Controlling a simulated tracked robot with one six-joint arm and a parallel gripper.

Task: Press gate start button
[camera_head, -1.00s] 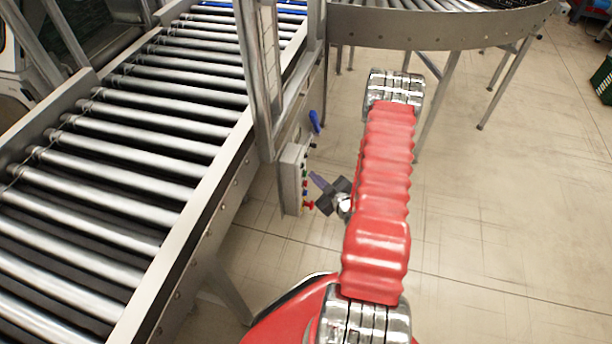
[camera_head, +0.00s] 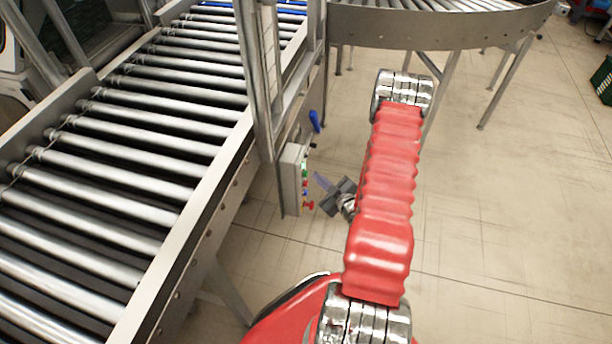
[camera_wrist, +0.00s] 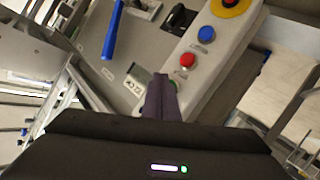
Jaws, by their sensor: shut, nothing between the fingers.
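A grey control box (camera_head: 290,178) is mounted on the side of the roller conveyor. In the wrist view its sloping face carries a blue button (camera_wrist: 205,34), a red button (camera_wrist: 188,60) and a green button (camera_wrist: 175,84) in a row. The green button is partly hidden behind my fingertips. The button labels are too small to read. My gripper (camera_head: 321,181) is shut and empty, just right of the box, pointing at its face. Its dark purple fingers also show in the wrist view (camera_wrist: 163,95); I cannot tell whether they touch the green button.
A red emergency knob on a yellow base (camera_wrist: 232,4) and a black switch (camera_wrist: 180,17) sit further along the panel. A blue lever (camera_head: 314,122) sticks out above the box. The roller conveyor (camera_head: 120,150) fills the left. Open floor (camera_head: 500,220) lies right.

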